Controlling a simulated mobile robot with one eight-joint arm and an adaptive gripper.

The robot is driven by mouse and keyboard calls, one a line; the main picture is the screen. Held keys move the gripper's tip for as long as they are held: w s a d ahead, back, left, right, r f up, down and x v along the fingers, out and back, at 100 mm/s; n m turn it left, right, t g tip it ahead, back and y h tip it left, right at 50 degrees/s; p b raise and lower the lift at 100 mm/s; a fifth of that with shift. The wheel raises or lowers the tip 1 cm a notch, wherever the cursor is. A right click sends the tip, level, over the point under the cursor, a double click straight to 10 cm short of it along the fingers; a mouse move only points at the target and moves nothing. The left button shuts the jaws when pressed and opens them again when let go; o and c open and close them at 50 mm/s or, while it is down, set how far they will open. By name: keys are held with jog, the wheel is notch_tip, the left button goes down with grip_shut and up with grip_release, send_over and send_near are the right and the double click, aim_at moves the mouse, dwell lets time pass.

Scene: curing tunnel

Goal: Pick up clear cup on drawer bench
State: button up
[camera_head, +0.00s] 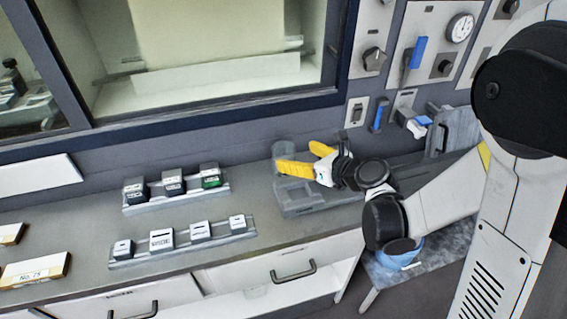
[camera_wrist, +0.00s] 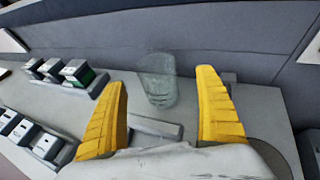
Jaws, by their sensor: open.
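The clear cup (camera_head: 283,153) stands upright on the grey drawer bench (camera_head: 85,222), near the wall. In the wrist view the clear cup (camera_wrist: 157,80) is ahead of my gripper, between the lines of its two yellow fingers. My gripper (camera_head: 296,160) is open and empty, with the fingers pointing toward the cup. In the wrist view my gripper (camera_wrist: 163,112) has its fingers spread wide apart. Whether a finger touches the cup cannot be told; in the head view one finger partly covers its lower part.
A grey tray (camera_head: 290,209) lies below my gripper. Two racks of small labelled blocks (camera_head: 173,182) stand to the left. Tan boxes (camera_head: 36,271) lie at the far left. A wall with a window frame and control panel (camera_head: 420,40) rises behind the bench.

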aim_at(277, 147)
jog(key=x, duration=0.2)
jog(key=b+x, duration=0.1)
jog(key=x, duration=0.1)
jog(key=b+x, duration=0.1)
jog(key=shift+w+a+r, duration=0.25)
jog(key=shift+a, duration=0.3)
jog(key=shift+r, duration=0.1)
jog(key=c, duration=1.1)
